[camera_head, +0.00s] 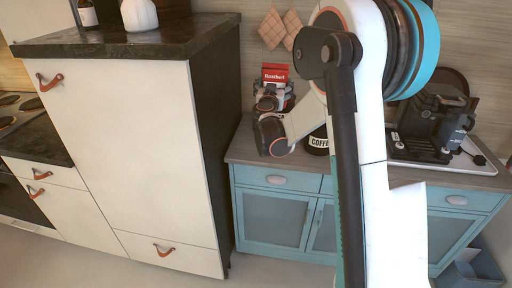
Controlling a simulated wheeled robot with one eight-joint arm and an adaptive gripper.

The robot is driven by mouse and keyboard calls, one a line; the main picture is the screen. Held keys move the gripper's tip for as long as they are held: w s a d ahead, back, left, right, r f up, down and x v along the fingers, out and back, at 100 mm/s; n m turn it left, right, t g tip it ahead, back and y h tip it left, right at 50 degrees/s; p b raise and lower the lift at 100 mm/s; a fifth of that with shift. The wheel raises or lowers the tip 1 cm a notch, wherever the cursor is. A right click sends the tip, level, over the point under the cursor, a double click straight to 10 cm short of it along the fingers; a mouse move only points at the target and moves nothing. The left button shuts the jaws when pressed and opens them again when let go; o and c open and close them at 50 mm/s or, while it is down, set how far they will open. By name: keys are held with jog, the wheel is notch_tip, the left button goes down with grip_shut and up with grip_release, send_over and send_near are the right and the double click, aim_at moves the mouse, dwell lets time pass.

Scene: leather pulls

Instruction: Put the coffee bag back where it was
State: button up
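A red coffee bag (275,73) with white lettering stands upright at the back of the sideboard's left end, near the wall. Only its upper part shows clearly. My gripper (272,98) is right in front of the bag and covers its lower part. The fingers overlap the bag in this view. I cannot tell whether they touch it, or whether they are open or shut. I also cannot tell if the bag rests on the top or is held above it.
The blue sideboard (240,152) has a black coffee canister (318,143), partly behind my arm, and a coffee machine (435,125) on a white tray (470,164). A tall white cabinet (130,140) stands left. Pot holders (272,28) hang above. A blue bin (475,272) is lower right.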

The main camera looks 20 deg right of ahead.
jog(key=shift+w+a+f+b, duration=0.15)
jog(key=shift+f+b, duration=1.1)
jog(key=shift+f, duration=2.1)
jog(key=shift+a+f+b, duration=0.2)
jog(key=shift+f+b, duration=1.1)
jog(key=shift+f, duration=2.1)
jog(key=shift+w+a+f+b, duration=0.15)
jog(key=shift+f+b, duration=1.1)
jog(key=shift+f, duration=2.1)
jog(key=shift+s+r, duration=0.1)
jog(key=o, duration=1.1)
